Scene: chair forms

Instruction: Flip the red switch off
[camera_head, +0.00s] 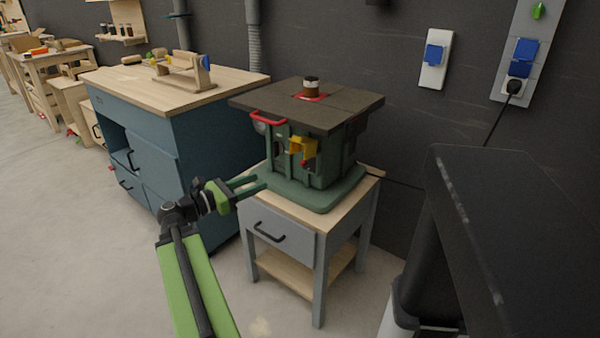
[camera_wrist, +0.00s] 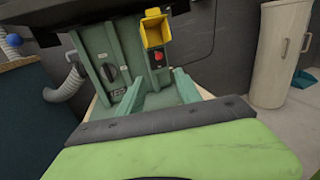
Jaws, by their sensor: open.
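The red switch (camera_wrist: 158,57) sits on the front of a green machine, a router table, under a raised yellow cover (camera_wrist: 154,30). In the head view the yellow cover (camera_head: 303,147) stands out from the machine's green body (camera_head: 325,170); a small red spot shows just below it. My gripper (camera_head: 254,184) is open and empty, left of and lower than the cover, near the machine's base. In the wrist view its two green fingers (camera_wrist: 160,78) point toward the machine, apart, with the red switch seen beyond the gap between them.
The machine stands on a grey stand with a drawer (camera_head: 282,228). A blue workbench (camera_head: 150,95) is close on the left. A dark-topped object (camera_head: 510,220) fills the right foreground. A red handle (camera_head: 268,118) juts from the machine's front. Floor in front is clear.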

